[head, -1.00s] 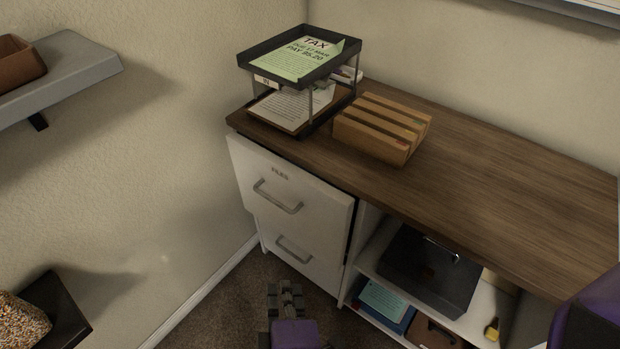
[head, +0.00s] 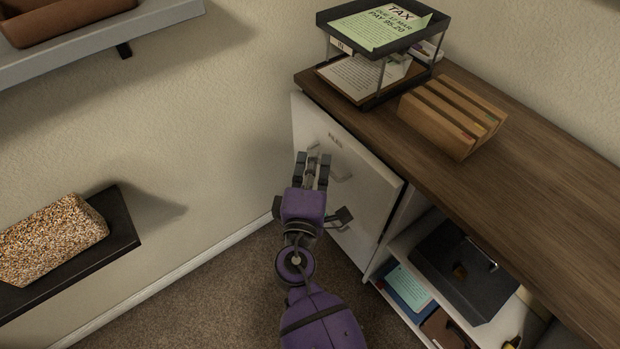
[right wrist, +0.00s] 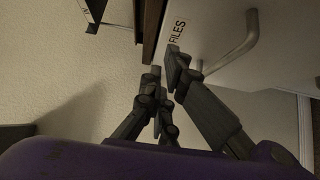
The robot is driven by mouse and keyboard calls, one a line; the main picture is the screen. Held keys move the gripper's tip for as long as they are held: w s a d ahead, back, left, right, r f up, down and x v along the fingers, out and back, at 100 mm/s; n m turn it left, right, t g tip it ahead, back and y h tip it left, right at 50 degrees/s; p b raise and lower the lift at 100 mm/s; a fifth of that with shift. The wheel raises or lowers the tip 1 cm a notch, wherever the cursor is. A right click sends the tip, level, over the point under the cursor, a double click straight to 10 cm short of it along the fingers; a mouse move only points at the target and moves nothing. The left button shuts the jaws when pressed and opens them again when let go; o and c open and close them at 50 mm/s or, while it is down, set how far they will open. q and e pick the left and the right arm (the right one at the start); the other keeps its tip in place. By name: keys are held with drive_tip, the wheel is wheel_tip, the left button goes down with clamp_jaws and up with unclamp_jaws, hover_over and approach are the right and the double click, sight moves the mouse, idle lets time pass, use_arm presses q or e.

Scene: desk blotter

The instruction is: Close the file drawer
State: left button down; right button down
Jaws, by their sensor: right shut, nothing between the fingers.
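The file drawer (head: 372,184) is the upper white front under the left end of the desk. It has a "FILES" label and a metal handle, partly covered by my gripper in the head view. Its front seems to stand slightly forward, with a dark gap at its right side, but I cannot tell how far. In the right wrist view the label and the handle (right wrist: 237,46) show close up. My right gripper (head: 313,162) is shut and empty, fingers up in front of the drawer's left part. I cannot tell whether it touches. My left gripper is not in view.
A paper tray (head: 383,54) and a wooden organizer (head: 452,112) stand on the desktop (head: 540,170). Right of the drawers is an open shelf with a black box (head: 455,268). Wall shelves (head: 150,25) are at left. Carpet (head: 230,300) is clear.

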drive_tip(key=w+d, duration=0.2)
drive_tip(key=d, duration=0.1)
drive_tip(key=shift+w+d+p, duration=0.15)
drive_tip(key=shift+p, duration=0.15)
